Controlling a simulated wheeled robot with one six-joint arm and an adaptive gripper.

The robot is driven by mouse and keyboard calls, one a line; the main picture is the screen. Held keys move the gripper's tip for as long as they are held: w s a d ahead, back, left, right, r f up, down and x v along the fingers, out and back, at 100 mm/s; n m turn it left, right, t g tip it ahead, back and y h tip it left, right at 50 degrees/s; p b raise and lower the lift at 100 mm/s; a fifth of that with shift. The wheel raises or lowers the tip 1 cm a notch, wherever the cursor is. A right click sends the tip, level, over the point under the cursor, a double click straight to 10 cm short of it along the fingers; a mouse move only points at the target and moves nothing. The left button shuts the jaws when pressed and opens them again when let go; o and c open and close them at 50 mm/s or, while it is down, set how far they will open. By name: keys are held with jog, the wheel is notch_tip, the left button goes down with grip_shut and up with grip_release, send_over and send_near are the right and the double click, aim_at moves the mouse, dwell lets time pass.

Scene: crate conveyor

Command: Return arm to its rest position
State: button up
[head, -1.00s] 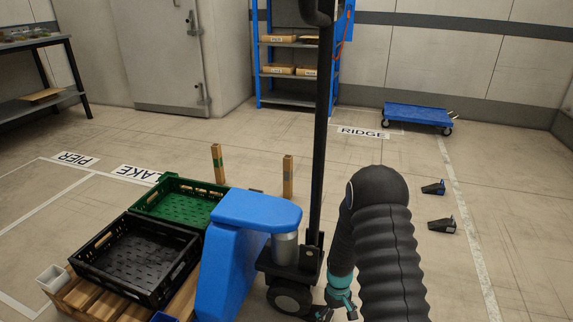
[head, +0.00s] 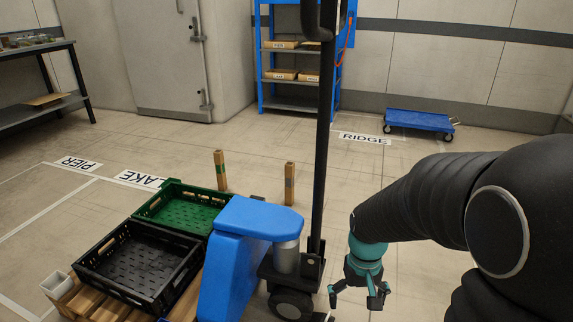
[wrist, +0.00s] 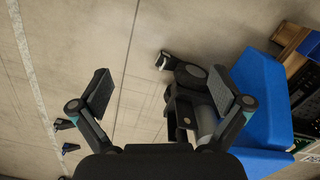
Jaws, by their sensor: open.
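My gripper (head: 361,294) is at the lower middle right of the head view, at the end of my black arm and pointing down. It is to the right of the blue machine with the dark wheel. In the wrist view my gripper (wrist: 167,100) has its two fingers spread wide.
A blue pallet truck (head: 232,262) with a tall black handle stands left of my gripper. A black crate (head: 112,284) and a green crate (head: 159,208) sit beyond it on a wooden pallet. A blue cart (head: 418,121) stands at the back right. Floor between is clear.

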jog(key=s+r+t+p, duration=0.1)
jog(key=s+r+t, duration=0.2)
jog(key=r, duration=0.6)
jog(key=s+r+t+p, duration=0.1)
jog(key=s+r+t, duration=0.2)
jog(key=s+r, duration=0.5)
jog(key=shift+s+r, duration=0.25)
jog(key=shift+r, duration=1.05)
